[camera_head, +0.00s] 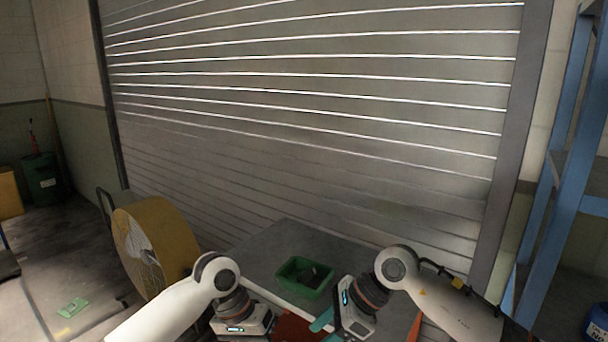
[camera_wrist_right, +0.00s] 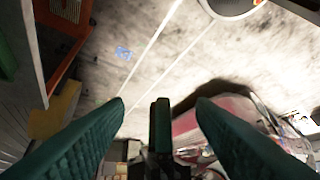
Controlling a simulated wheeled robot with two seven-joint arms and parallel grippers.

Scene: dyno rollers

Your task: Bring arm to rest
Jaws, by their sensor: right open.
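In the head view my right gripper (camera_head: 323,322) hangs low near the front edge of the table, with teal fingers partly showing. In the right wrist view its two green fingers (camera_wrist_right: 160,102) are spread apart. A narrow dark upright piece shows between them; I cannot tell what it is, and nothing is clearly gripped. My left wrist and gripper body (camera_head: 242,322) are at the bottom of the head view, left of the right one. The left fingers are hidden or out of frame.
A grey table (camera_head: 262,262) bears a green bin (camera_head: 304,277) with dark items inside, just beyond my wrists. A yellow drum fan (camera_head: 155,245) stands left. A blue rack (camera_head: 555,190) stands right. A shutter (camera_head: 300,130) closes off the back. Floor at left is fairly open.

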